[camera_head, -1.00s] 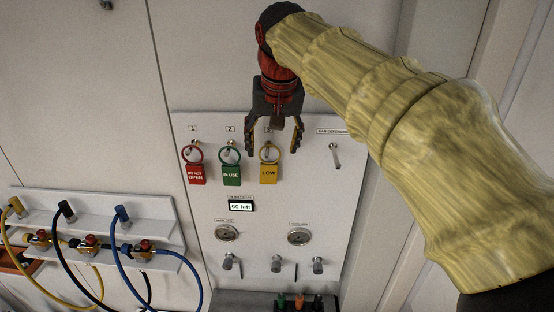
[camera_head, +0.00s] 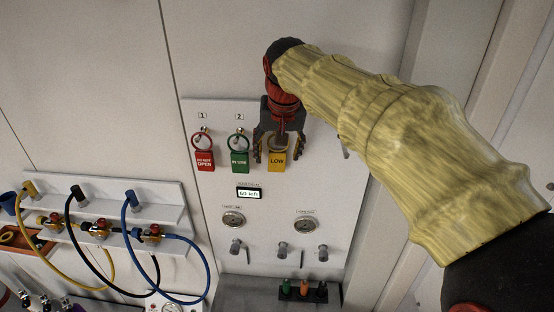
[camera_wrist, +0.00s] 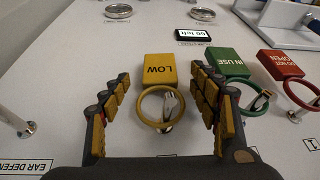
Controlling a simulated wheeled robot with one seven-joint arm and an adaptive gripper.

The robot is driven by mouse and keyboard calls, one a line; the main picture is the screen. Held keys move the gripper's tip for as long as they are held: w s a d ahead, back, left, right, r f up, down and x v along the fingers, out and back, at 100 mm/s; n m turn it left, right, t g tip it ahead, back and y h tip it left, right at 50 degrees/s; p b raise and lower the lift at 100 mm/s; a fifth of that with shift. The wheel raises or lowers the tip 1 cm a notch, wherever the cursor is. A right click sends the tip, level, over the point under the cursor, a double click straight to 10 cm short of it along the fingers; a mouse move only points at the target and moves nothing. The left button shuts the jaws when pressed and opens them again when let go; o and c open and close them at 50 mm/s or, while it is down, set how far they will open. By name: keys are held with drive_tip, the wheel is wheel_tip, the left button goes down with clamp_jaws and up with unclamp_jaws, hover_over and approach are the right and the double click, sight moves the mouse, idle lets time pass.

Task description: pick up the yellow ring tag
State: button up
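The yellow ring tag (camera_head: 277,160), marked LOW, hangs on its peg on the white panel (camera_head: 205,185). In the wrist view the tag (camera_wrist: 160,69) appears with its ring around the metal peg. In the wrist view my gripper (camera_wrist: 165,98) is open, one finger on each side of the ring, with visible gaps. It holds nothing.
A green IN USE tag (camera_head: 240,160) hangs just left of the gripper, and a red DO NOT OPEN tag (camera_head: 204,160) hangs further left. Below are a small display (camera_head: 249,193), gauges and knobs. An empty peg (camera_wrist: 22,128) shows in the wrist view.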

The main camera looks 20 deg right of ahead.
drive_tip(key=c, duration=1)
drive_tip(key=shift+c, duration=0.7)
drive_tip(key=shift+r, duration=0.1)
drive_tip(key=shift+r+p, duration=0.95)
drive_tip(key=shift+r, duration=0.15)
